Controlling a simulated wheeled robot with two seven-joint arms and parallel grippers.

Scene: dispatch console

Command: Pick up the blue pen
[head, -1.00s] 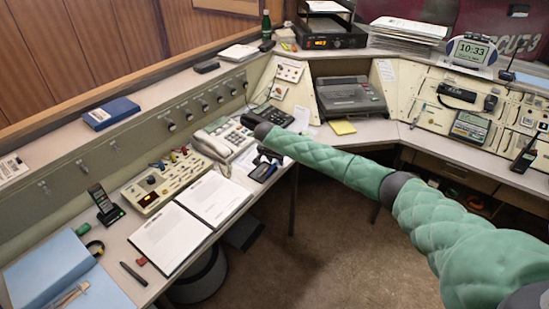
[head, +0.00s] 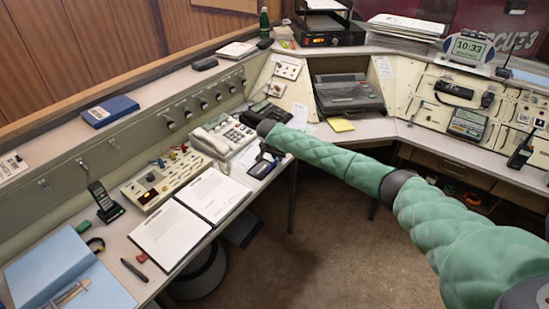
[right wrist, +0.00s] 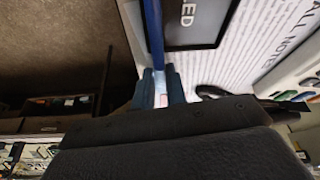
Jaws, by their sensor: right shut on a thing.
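The blue pen (right wrist: 154,30) shows in the right wrist view as a long blue shaft running up from between the fingertips. My right gripper (right wrist: 160,90) is shut on it. In the head view my right gripper (head: 271,152) is small and dark at the end of the green arm, over the desk edge near the phone. The pen cannot be made out there. Whether the pen still touches the desk is not clear. My left gripper is not in view.
A black-framed item (right wrist: 197,22) lies on a printed sheet (right wrist: 275,45) close beside the pen. The phone (head: 224,138), an open binder (head: 186,212) and a dark pen (head: 134,270) lie to the left. A yellow pad (head: 341,125) lies to the right. Open floor fills the middle.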

